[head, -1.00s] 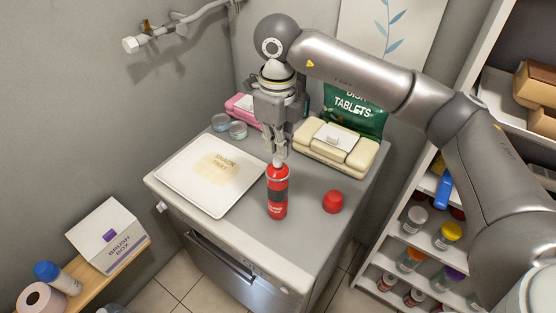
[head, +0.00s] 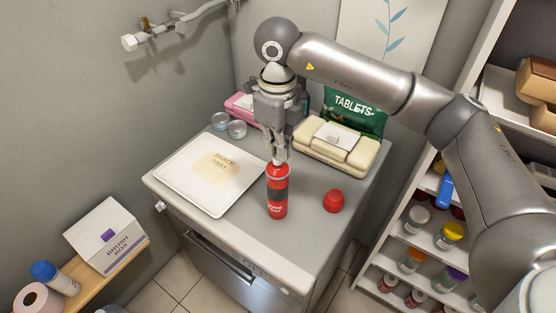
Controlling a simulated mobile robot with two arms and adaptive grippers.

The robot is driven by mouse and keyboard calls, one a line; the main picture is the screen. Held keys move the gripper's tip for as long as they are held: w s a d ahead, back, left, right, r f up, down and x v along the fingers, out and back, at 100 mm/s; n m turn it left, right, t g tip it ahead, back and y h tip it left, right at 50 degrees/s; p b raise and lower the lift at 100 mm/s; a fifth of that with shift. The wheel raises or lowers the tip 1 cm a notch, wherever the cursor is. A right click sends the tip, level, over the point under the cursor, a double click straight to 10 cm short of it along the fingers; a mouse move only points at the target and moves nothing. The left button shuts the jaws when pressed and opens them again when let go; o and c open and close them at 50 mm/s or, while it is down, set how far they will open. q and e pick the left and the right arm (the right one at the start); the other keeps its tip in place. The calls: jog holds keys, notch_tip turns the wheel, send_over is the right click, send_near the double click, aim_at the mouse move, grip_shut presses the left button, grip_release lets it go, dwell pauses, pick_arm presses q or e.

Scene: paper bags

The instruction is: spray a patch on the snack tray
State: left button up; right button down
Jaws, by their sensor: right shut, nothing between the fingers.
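The white snack tray (head: 190,193) lies flat on the grey counter, with a pale yellowish patch (head: 217,166) around its printed words. A red spray can (head: 277,195) with a dark band stands upright just right of the tray. A red cap (head: 333,201) sits on the counter to the can's right. My right gripper (head: 277,158) points down directly above the can's top. Its fingers are shut with nothing between them, at or very near the nozzle; I cannot tell if they touch it. My left gripper is out of view.
Small glass jars (head: 237,129), a pink pack (head: 240,105), a cream pack of wipes (head: 336,148) and a green tablets bag (head: 354,113) stand behind. A brush box (head: 107,236) is at lower left. A shelf (head: 407,236) with jars stands at right. The counter's front right is clear.

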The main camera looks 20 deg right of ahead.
jog(key=shift+f+b, duration=0.45)
jog(key=shift+f, duration=0.15)
jog(key=shift+r, duration=0.25)
jog(key=shift+r+p, duration=0.65)
jog(key=shift+r, duration=0.35)
notch_tip(320, 180, up, 7)
jog(key=p, duration=0.3)
jog(key=shift+p, duration=0.3)
